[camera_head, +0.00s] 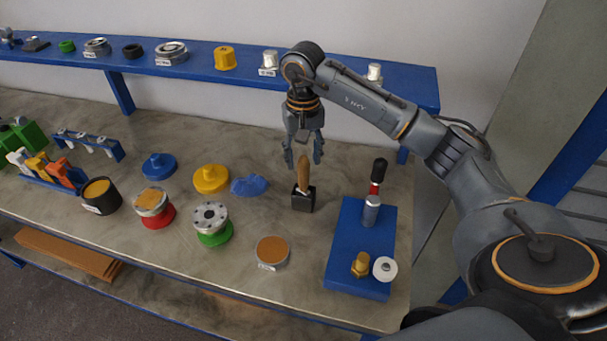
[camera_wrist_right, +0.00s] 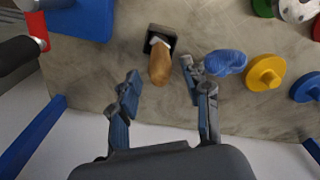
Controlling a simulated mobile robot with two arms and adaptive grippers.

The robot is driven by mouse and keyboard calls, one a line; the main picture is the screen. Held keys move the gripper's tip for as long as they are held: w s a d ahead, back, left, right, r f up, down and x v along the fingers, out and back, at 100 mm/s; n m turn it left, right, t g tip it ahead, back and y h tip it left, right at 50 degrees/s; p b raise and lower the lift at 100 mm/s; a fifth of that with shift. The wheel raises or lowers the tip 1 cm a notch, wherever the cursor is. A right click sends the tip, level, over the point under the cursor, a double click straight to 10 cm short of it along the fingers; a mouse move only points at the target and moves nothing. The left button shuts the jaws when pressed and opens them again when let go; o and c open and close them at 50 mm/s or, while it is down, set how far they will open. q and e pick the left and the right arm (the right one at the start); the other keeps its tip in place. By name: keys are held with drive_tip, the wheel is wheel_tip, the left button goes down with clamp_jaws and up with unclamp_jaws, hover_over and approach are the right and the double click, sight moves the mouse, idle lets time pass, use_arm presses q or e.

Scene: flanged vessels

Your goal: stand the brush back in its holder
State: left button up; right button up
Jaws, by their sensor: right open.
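The brush (camera_head: 304,172) stands upright with its wooden handle up in a small black holder (camera_head: 303,200) on the grey bench. In the right wrist view the brush handle (camera_wrist_right: 160,66) points toward my gripper, and the dark holder (camera_wrist_right: 153,38) shows behind it. My right gripper (camera_head: 303,160) is open above the holder, its fingers pointing down on either side of the handle's top. In the right wrist view the open fingers (camera_wrist_right: 160,92) are apart from the handle, with nothing between them at the tips. My left gripper is not in view.
A blue board (camera_head: 340,262) with a red-and-black tool, a brass fitting and a white roll lies right of the holder. A blue cloth (camera_head: 249,185) lies left of it. Flanged vessels (camera_head: 210,220) stand further left. A blue shelf (camera_head: 200,75) runs behind.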

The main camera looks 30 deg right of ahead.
wheel_tip(320, 180, up, 6)
drive_tip(key=shift+f+b, duration=0.15)
drive_tip(key=shift+b, duration=0.25)
drive_tip(key=shift+s+f, duration=0.1)
